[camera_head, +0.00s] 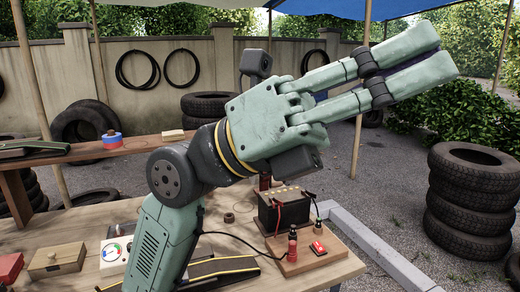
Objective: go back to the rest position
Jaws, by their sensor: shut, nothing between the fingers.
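My gripper (440,54) is raised high in the right upper part of the head view, pointing up and to the right. Its two long pale green fingers lie close together, shut, with nothing held between them. It is in the air well above the bench and touches nothing that I can see. My arm rises from the bottom of the picture and hides part of the wooden workbench (338,268).
A black battery (283,210) with cables, a red clamp (292,246) and a red switch (318,248) stand on the bench below my gripper. A gauge panel (113,252) and wooden box (57,262) are at left. Stacked tyres (468,200) stand at right.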

